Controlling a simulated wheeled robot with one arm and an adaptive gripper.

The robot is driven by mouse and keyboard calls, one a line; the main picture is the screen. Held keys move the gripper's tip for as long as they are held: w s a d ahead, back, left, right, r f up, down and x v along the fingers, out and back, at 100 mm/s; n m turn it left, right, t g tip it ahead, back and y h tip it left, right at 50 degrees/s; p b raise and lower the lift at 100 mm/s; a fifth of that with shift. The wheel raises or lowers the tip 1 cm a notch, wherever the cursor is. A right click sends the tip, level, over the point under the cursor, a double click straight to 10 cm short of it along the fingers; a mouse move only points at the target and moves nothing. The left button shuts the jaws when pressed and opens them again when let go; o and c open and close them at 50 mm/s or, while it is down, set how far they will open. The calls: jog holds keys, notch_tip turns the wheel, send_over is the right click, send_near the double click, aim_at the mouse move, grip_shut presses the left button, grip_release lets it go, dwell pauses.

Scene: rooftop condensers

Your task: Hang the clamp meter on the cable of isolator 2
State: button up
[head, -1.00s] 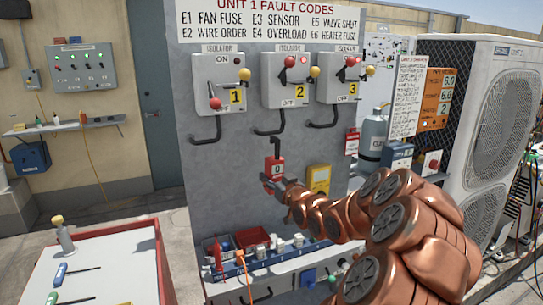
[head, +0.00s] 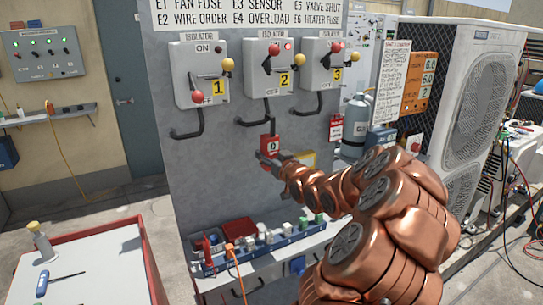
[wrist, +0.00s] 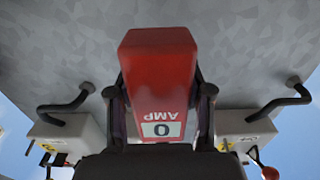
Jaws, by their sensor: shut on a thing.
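The clamp meter (head: 270,146) is a red block with a white label reading 0 and a dark hook on top. My gripper (head: 268,160) is shut on it and holds it upright in front of the grey panel. The black cable of isolator 2 (head: 264,117) drops from the grey isolator 2 box (head: 272,75) and bends left. The meter's hook is just below this cable; whether they touch I cannot tell.
Isolator 1 (head: 198,75) and isolator 3 (head: 323,65) flank it, each with a similar bent cable. A yellow instrument (head: 306,157) is partly behind my arm. Below is a shelf with a blue parts tray (head: 262,250). A red-edged cart (head: 95,265) stands at lower left.

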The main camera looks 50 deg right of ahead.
jog(key=shift+p+x, duration=1.55)
jog(key=shift+x, duration=1.4)
jog(key=shift+f+b, duration=0.8)
jog(key=o, duration=1.4)
jog(key=v, duration=1.2)
